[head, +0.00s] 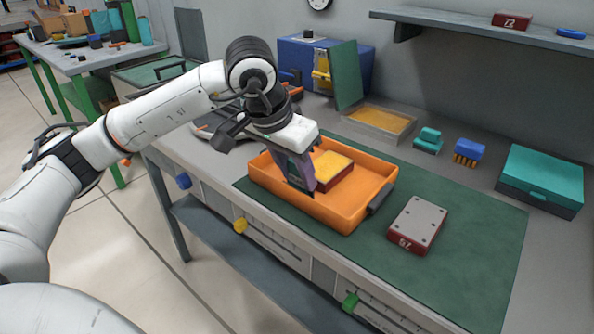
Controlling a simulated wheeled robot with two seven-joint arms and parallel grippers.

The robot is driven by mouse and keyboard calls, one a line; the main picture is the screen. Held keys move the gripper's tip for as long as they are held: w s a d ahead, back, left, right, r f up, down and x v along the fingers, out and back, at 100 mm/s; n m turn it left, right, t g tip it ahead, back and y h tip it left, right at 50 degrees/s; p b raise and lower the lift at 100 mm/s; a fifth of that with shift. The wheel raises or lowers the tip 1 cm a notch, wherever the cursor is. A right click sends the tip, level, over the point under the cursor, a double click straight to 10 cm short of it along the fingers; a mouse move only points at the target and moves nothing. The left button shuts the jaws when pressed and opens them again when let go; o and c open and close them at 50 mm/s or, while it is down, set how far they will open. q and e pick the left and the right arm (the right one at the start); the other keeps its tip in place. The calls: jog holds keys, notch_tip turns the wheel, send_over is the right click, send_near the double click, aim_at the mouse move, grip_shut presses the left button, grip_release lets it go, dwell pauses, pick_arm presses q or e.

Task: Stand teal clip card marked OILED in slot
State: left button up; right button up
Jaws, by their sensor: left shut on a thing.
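My left gripper (299,172) points down over the orange tray (345,213). It is shut on a thin, dark purple-edged piece with a grey-teal face (291,166), which looks like a card. I cannot read any mark on it, and the gripper hides part of it. A block with a yellow top and dark red sides (332,168) lies in the tray, just right of the gripper. I cannot make out the slot. My right gripper is not in view.
A dark red block with a grey top (417,221) sits on the green mat (470,265), right of the tray. A teal case (541,176), small teal (428,139) and blue (469,150) brushes and a shallow box (381,122) stand behind. The mat's right part is clear.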

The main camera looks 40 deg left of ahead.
pick_arm(q)
jog(key=o, duration=1.1)
jog(key=v, duration=1)
jog(key=shift+r, duration=0.15)
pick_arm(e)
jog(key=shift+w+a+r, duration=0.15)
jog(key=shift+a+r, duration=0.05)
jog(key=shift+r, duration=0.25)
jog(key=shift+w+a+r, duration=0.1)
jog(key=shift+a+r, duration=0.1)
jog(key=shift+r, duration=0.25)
